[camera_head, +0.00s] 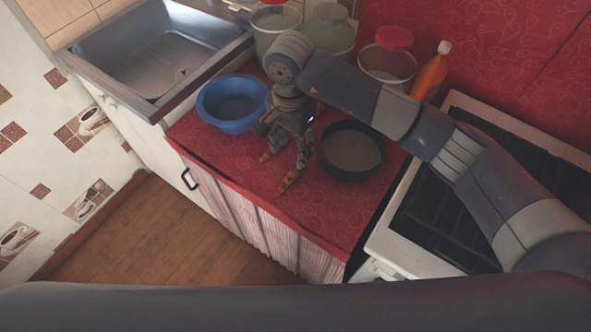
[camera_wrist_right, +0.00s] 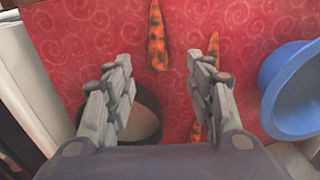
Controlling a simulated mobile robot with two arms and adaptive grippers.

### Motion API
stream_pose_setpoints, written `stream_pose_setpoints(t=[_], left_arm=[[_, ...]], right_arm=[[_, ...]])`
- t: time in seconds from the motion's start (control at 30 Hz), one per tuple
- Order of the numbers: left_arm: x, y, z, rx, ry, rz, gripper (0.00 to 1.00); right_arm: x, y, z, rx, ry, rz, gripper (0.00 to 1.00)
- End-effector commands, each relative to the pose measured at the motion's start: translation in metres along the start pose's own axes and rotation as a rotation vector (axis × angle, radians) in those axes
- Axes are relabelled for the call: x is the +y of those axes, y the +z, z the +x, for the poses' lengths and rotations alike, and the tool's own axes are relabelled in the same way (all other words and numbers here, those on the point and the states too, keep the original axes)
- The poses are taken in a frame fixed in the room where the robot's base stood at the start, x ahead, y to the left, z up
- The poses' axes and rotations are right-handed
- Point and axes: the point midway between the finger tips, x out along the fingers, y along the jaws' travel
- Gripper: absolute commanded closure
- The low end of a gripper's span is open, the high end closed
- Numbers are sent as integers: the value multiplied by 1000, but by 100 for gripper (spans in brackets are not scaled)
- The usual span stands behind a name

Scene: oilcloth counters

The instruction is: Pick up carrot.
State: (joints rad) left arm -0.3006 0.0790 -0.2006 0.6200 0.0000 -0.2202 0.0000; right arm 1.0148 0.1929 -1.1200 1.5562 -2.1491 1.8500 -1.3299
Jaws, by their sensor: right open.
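Two orange, dark-speckled carrots lie on the red counter cloth. In the head view, one carrot (camera_head: 288,181) shows near the counter's front edge and a bit of orange (camera_head: 265,156) shows by the left finger. My right gripper (camera_head: 285,155) is over them, fingers pointing down. In the right wrist view, one carrot (camera_wrist_right: 157,38) lies beyond the open fingertips (camera_wrist_right: 161,65), roughly in line with the gap. The other carrot (camera_wrist_right: 214,46) is partly hidden behind the right-hand finger. The gap holds nothing. My left gripper is not in view.
A blue bowl (camera_head: 204,101) stands left of the gripper and a dark round pan (camera_head: 379,172) close on its right. Jars (camera_head: 329,40) and an orange bottle (camera_head: 430,76) stand behind. A sink (camera_head: 155,83) is left, a stove (camera_head: 450,235) right. The front counter cloth (camera_head: 235,170) is clear.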

Motion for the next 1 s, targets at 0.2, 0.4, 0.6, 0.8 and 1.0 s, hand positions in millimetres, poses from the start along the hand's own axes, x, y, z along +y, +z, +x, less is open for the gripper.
stream_pose_setpoints(t=[0.2, 0.4, 0.6, 0.8, 1.0], left_arm=[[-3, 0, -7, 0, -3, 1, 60], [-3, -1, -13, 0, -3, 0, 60], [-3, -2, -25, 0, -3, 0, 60], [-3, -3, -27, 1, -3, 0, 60], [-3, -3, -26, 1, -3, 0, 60]], right_arm=[[0, 2, 31, -6, 1, 1, 50], [2, 2, 44, -7, 0, 1, 50], [5, 3, 70, -10, 0, 3, 50], [4, 2, 89, -6, -3, 1, 50], [4, 2, 90, -5, -3, 0, 50]])
